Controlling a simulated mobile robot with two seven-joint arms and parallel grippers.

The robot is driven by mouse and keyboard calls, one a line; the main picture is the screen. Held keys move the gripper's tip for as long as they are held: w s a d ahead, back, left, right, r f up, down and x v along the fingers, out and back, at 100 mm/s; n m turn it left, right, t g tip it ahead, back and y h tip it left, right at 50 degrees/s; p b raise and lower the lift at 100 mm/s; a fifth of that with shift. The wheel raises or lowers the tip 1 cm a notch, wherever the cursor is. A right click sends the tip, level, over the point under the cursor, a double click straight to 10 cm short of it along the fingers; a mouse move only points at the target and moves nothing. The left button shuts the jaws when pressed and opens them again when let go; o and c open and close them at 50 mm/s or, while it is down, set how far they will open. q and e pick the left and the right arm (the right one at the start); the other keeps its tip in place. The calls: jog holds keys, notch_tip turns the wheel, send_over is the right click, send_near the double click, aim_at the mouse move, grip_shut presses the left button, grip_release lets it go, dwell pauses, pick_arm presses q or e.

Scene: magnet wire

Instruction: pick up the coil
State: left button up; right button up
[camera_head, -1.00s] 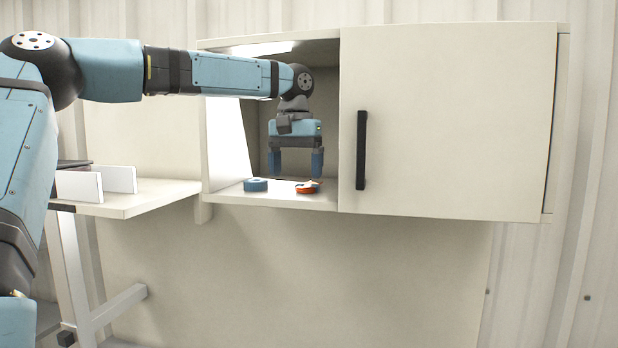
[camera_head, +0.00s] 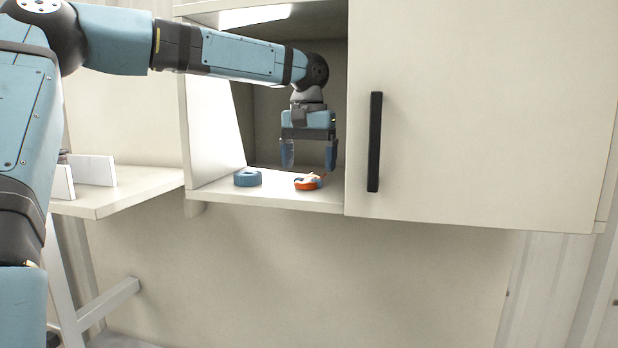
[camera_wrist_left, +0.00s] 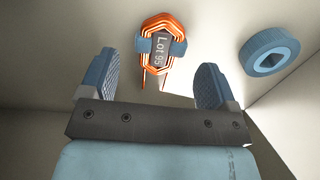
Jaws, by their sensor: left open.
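The coil (camera_head: 308,183) is a small orange copper winding lying on the cabinet's shelf floor. In the left wrist view the coil lies ahead of the gap between the fingertips (camera_wrist_left: 152,68), apart from both. My right gripper is not in view.
The closed cabinet door (camera_head: 480,110) with a black handle (camera_head: 374,142) borders the opening. A side shelf (camera_head: 125,192) holds white panels.

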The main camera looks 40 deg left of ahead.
aim_at(309, 178)
pick_arm(q)
notch_tip(309, 178, down, 3)
jog(key=shift+w+a+f, duration=0.1)
jog(key=c, duration=1.1)
